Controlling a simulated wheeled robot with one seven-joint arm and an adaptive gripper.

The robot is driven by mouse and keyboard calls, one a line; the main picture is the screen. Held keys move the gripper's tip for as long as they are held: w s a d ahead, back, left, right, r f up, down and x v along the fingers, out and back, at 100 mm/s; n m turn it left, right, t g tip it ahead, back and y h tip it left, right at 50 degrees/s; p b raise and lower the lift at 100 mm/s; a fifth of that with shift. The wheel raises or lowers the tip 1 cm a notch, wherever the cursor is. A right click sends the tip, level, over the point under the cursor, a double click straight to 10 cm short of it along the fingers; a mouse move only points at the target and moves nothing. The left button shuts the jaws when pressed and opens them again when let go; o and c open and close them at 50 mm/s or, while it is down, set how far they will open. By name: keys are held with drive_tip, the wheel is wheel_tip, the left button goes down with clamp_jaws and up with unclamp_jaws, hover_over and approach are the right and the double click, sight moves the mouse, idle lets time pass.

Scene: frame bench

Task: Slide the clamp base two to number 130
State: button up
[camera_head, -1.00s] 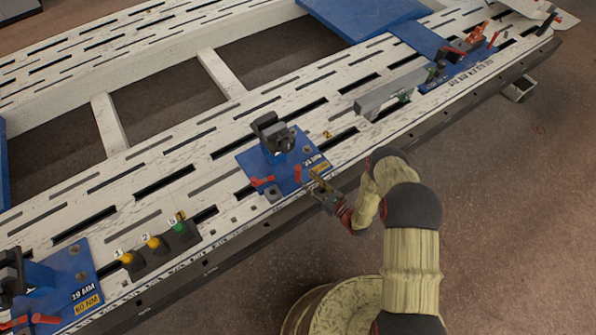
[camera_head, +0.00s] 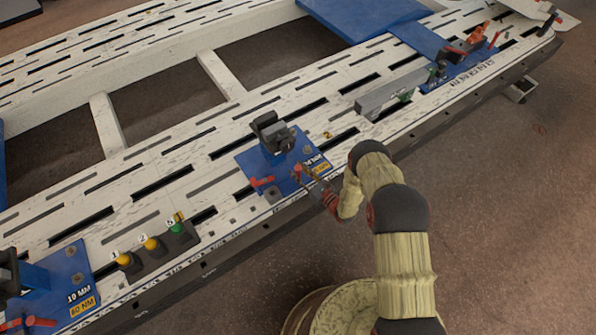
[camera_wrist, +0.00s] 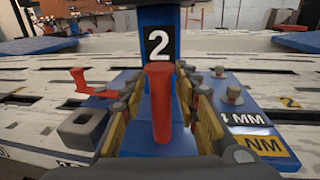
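Clamp base two (camera_head: 262,172) is a blue plate with a black clamp on top, on the slotted bench in the middle of the head view. In the wrist view its blue post bears a white number 2 (camera_wrist: 158,43) on black. An upright red handle (camera_wrist: 160,105) stands in front of the post, and a second red lever (camera_wrist: 90,84) is at the left. My gripper (camera_head: 307,177) is at the plate's near right corner. In the wrist view its fingers (camera_wrist: 162,82) stand open on both sides of the upright handle, with gaps visible. The number 130 cannot be made out.
Yellow and green buttons (camera_head: 152,243) stand left of the base on the bench's front strip. Another blue clamp base (camera_head: 62,275) is at lower left. A grey bar (camera_head: 390,94) and another blue base (camera_head: 463,70) lie to the right.

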drive_tip(key=c, duration=0.6)
drive_tip(key=shift+s, duration=0.15)
clamp_jaws()
